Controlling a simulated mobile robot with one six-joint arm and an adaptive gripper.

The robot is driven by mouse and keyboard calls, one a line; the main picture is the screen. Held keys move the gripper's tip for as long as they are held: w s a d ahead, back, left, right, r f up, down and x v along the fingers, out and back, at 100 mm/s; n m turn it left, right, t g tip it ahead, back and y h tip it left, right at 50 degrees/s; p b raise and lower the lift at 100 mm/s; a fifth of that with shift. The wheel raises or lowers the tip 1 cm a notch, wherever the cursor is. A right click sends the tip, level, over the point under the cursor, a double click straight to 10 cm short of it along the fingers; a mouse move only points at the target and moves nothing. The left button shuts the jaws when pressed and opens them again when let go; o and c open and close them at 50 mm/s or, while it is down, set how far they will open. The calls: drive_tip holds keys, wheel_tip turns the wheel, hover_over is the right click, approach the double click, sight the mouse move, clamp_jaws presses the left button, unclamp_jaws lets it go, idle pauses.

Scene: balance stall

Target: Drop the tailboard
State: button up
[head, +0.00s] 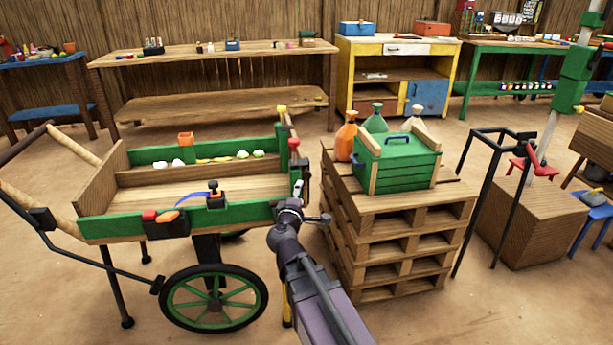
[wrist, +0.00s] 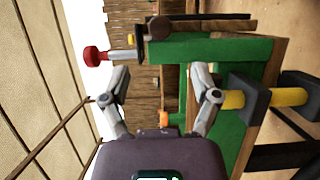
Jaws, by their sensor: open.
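The handcart (head: 150,208) has green sides and a plank bed. Its right end, where the tailboard (head: 297,180) appears to stand upright, is seen nearly edge-on and is partly hidden by my arm. A yellow bar with dark ends (wrist: 233,99) lies right beside the right finger; contact is unclear. Green boards (wrist: 218,48) fill the right.
A spoked wheel (head: 213,299) is below the cart. A black frame (head: 487,200) and wooden box (head: 530,222) stand further right.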

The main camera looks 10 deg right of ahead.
sight(306, 176)
drive_tip(key=x, duration=1)
drive_tip(key=shift+w, duration=0.25)
clamp_jaws()
